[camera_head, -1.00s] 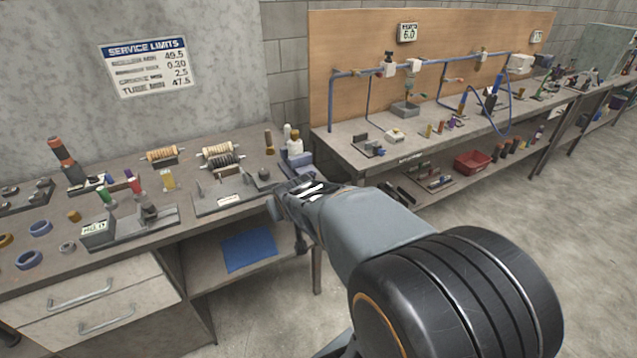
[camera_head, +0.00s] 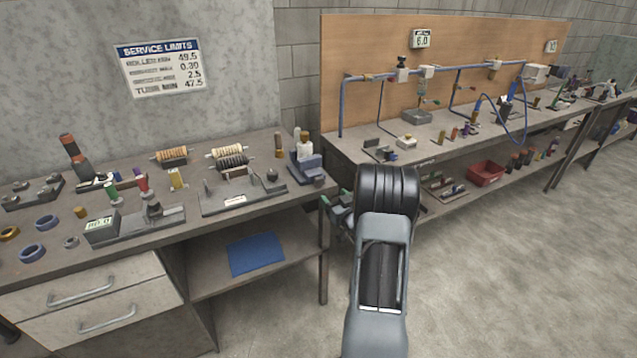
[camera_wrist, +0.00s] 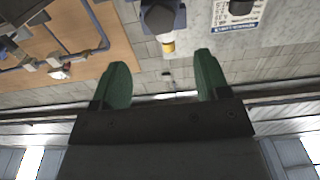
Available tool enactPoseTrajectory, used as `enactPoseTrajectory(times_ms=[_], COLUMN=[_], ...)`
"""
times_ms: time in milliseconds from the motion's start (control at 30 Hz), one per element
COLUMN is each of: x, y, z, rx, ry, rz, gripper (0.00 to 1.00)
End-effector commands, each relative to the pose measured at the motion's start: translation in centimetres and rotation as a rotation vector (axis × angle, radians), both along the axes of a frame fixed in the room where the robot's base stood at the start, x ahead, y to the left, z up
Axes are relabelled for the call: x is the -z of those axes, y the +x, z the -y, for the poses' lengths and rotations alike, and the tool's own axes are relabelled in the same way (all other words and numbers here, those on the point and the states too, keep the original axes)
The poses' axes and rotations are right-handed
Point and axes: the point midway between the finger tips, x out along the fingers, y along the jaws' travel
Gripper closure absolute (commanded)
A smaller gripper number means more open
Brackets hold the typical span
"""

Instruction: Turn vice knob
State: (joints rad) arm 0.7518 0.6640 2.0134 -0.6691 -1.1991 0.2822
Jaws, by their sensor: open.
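What looks like the vice is a small blue-grey device (camera_head: 306,168) at the right end of the left workbench, with a pale cylindrical piece upright on it. A dark round knob (camera_head: 319,181) shows at its front right. In the wrist view, which looks upside down, the blue body (camera_wrist: 162,14) is at the top centre, with a white and yellow piece beneath it. My gripper (camera_wrist: 162,75) is open and empty, its two green fingers wide apart. In the head view my gripper (camera_head: 339,207) is just right of the bench corner, lower than the vice and partly hidden by my arm.
The left workbench (camera_head: 245,207) has a roller fixture (camera_head: 240,194) left of the vice. A second bench (camera_head: 350,150) with blue piping stands at the right. A red bin (camera_head: 486,174) sits on its lower shelf. The floor (camera_head: 500,280) at the right is clear.

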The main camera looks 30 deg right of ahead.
Motion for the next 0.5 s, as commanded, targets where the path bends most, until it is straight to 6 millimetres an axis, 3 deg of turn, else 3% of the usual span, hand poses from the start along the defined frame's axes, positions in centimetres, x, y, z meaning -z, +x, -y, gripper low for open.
enactPoseTrajectory(times_ms=[200, 500], x=[-0.1, -0.1], y=[4.5, 9.0], z=[0.5, 1.1], rx=[-0.003, -0.002], ry=[-0.002, -0.001], rz=[-0.001, -0.002], gripper=[0.31, 0.31])
